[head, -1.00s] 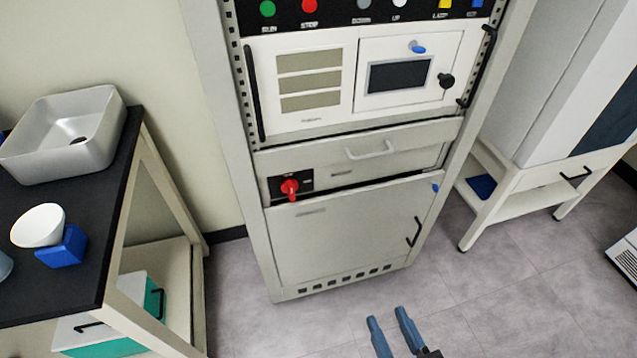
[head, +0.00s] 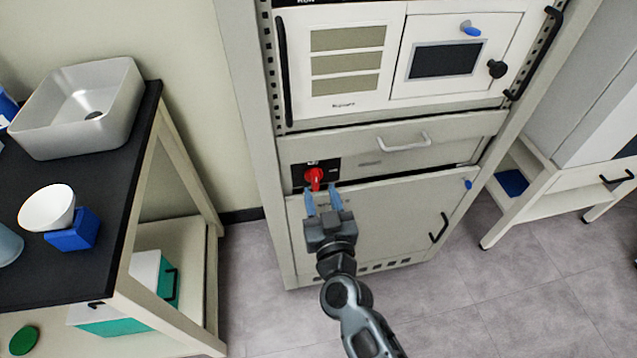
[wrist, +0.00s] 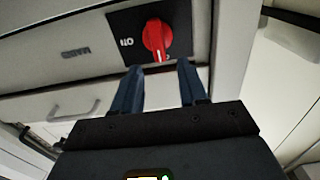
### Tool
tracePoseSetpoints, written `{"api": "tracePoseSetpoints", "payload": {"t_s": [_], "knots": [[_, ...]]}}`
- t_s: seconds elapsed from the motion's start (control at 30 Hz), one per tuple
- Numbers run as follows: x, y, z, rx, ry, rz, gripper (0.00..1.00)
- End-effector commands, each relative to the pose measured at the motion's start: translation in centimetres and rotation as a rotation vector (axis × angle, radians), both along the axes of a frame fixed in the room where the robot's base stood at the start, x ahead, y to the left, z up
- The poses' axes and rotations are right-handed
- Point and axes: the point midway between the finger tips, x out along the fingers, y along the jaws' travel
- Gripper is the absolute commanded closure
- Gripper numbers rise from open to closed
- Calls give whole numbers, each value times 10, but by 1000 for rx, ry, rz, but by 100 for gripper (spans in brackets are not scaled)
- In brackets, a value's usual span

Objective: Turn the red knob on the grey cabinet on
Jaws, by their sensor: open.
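The red knob (head: 314,177) sits on a black plate (head: 299,178) at the left of the grey cabinet (head: 375,225), just under the drawer handle's level. In the wrist view the knob (wrist: 156,37) is upside down, with a white mark on its pointer and the label "ON" at one side. My gripper (head: 322,192) is open and empty, its two blue fingers pointing at the knob. In the wrist view the fingertips (wrist: 158,68) lie either side of the knob's pointer end. They appear just short of the knob; I cannot tell any contact.
A drawer handle (head: 405,142) is to the right above the knob. A black door handle (head: 438,228) is on the lower right door. A black-topped bench (head: 100,185) with a sink (head: 78,108) and a white bowl (head: 47,207) stands at left.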

Motion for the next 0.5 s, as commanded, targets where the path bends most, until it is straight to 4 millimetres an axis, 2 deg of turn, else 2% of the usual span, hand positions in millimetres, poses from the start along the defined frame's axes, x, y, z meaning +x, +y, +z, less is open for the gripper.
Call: {"api": "tracePoseSetpoints", "payload": {"t_s": [0.2, 0.5], "knots": [[29, 8, -1, 0, -1, 0, 57], [39, 11, 0, 0, 0, 0, 57]]}}
